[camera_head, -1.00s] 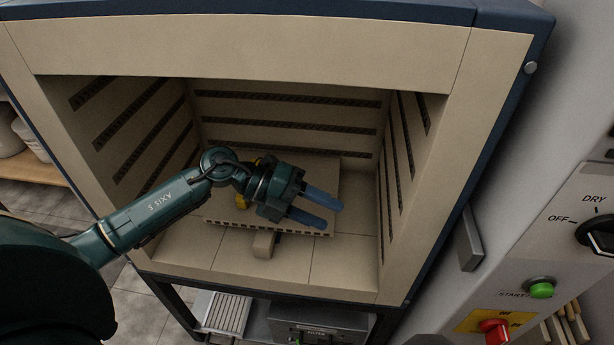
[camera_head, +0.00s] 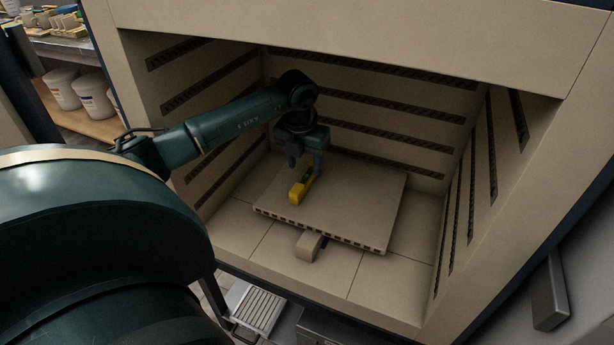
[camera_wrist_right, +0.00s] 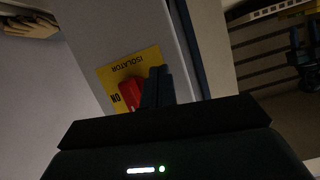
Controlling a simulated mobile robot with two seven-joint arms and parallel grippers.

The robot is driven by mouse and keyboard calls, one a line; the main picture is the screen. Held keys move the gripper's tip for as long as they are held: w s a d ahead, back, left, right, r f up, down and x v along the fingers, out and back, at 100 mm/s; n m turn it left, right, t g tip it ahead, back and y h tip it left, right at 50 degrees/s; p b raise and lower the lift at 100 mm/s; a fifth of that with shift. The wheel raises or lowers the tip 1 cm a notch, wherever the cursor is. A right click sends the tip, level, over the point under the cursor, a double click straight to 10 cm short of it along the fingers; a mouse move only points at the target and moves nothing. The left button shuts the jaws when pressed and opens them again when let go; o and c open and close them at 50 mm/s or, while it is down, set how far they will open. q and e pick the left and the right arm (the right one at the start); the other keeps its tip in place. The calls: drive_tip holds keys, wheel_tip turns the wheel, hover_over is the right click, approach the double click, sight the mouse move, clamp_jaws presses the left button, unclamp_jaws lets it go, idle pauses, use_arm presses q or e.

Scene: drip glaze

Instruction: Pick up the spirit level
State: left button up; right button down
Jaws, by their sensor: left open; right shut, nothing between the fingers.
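The spirit level (camera_head: 299,192) is a small yellow bar lying on the beige kiln shelf (camera_head: 365,205) inside the kiln. My left gripper (camera_head: 305,168) points down at its far end, with its blue fingers open and spread to either side of it. The head view does not show clearly whether the fingers touch it. My right gripper (camera_wrist_right: 158,88) is shut and empty in the right wrist view, outside the kiln in front of a red switch (camera_wrist_right: 131,94).
The kiln's side walls and top edge (camera_head: 340,45) surround my left arm. The shelf rests tilted, with a small beige block (camera_head: 308,246) at its front edge. The shelf's right part is clear. White buckets (camera_head: 92,95) stand outside at the left.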

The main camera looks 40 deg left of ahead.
sight(307, 174)
use_arm(q)
drive_tip(key=f, duration=0.1)
drive_tip(key=w+f, duration=0.1)
drive_tip(key=f, duration=0.3)
drive_tip(key=shift+w+a+f, duration=0.25)
drive_tip(key=shift+w+a, duration=0.05)
drive_tip(key=shift+a, duration=0.1)
clamp_jaws()
